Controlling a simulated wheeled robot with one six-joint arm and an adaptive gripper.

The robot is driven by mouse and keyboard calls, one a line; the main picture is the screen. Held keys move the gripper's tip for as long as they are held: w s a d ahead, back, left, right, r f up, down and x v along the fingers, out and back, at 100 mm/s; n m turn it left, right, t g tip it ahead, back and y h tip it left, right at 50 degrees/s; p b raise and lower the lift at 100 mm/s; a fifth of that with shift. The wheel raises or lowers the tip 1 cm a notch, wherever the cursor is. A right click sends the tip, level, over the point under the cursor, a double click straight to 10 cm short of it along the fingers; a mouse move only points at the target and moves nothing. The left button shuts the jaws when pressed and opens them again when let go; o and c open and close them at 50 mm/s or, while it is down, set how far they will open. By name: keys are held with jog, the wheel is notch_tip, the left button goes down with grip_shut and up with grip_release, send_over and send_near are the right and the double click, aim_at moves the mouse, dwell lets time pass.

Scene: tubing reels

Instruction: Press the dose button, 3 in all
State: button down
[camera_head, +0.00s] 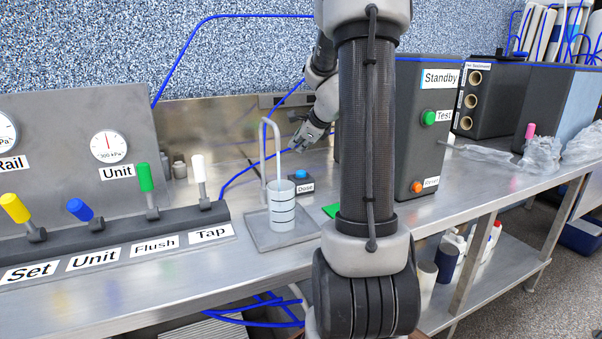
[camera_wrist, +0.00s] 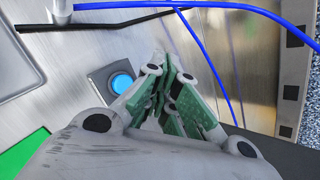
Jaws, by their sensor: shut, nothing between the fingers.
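The dose button (camera_head: 301,174) is a blue round cap on a dark box labelled "Dose" (camera_head: 305,188), standing on the steel bench. My gripper (camera_head: 297,147) is shut and empty, above and behind the button in the head view. It also shows in the wrist view (camera_wrist: 172,75), its green-padded fingers together and apart from the button.
A panel with colored levers (camera_head: 146,185) and gauges is at the left. A dark cabinet (camera_head: 408,130) labelled "Standby" with green and orange buttons stands right of my arm. A blue tube (camera_head: 185,60) runs behind the bench. A green patch (camera_head: 331,211) lies near the dose box.

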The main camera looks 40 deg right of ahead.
aim_at(298, 172)
jog(key=shift+r, duration=0.1)
dwell(0.7)
notch_tip(298, 172, up, 4)
jog(key=shift+f, duration=0.2)
jog(key=shift+f, duration=4.45)
jog(key=shift+f, duration=0.4)
